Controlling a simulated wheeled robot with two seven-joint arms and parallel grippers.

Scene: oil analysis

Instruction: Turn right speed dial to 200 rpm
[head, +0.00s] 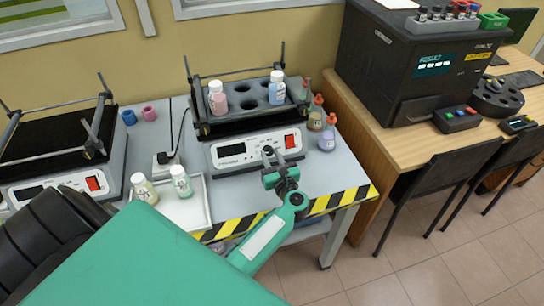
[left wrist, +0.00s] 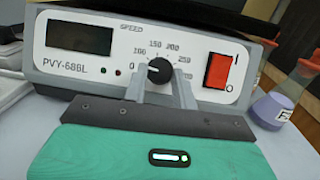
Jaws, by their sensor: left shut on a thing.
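The right shaker (head: 258,149) has a white front panel with a dark display, a red switch and a black speed dial (left wrist: 159,71). The dial's printed scale runs around it, with 150 above and 200 at upper right. I cannot tell surely which number its pointer faces. My left gripper (head: 270,157) is in front of this panel. In the left wrist view its two grey fingers (left wrist: 161,88) stand on either side of the dial and are shut on it. The fingers hide the dial's lower part. My right gripper is not in view.
The red switch (left wrist: 217,70) is close right of the fingers. A flask with purple liquid (head: 326,141) stands right of the shaker. A white tray (head: 200,215) with two bottles is at front left. Another shaker (head: 50,186) stands farther left.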

